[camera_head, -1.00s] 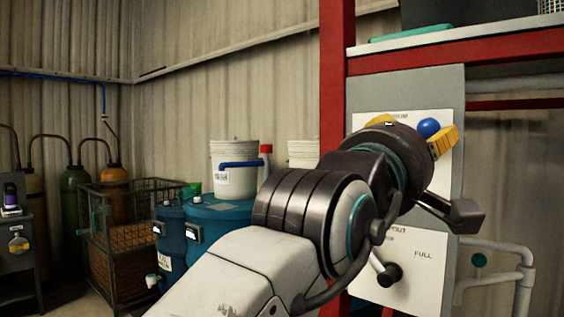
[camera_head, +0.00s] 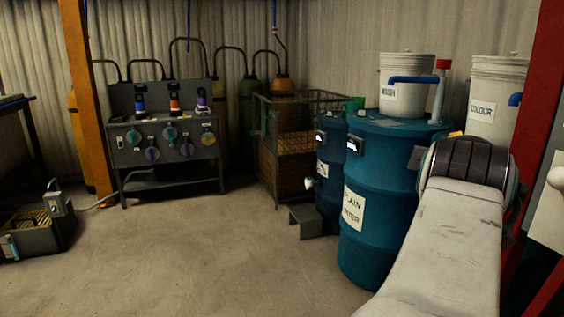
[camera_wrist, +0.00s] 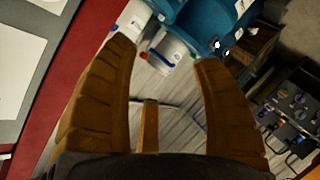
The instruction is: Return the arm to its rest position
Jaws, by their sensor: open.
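My gripper (camera_wrist: 166,55) is open in the wrist view, with its two ochre fingers wide apart and nothing between them. The white bucket (camera_wrist: 174,52) and blue drums (camera_wrist: 208,22) show beyond the fingers, apart from them. In the head view, my white arm link and dark joint stand at the right, in front of the blue drum (camera_head: 378,210). My gripper is mostly hidden there behind the joint.
A white bucket (camera_head: 405,78) stands on the drum, and another bucket (camera_head: 497,100) is beside it. A red post (camera_head: 540,95) rises close by my arm. A wire cage (camera_head: 300,150) and a grey valve bench (camera_head: 168,140) stand behind. The concrete floor (camera_head: 210,255) is open.

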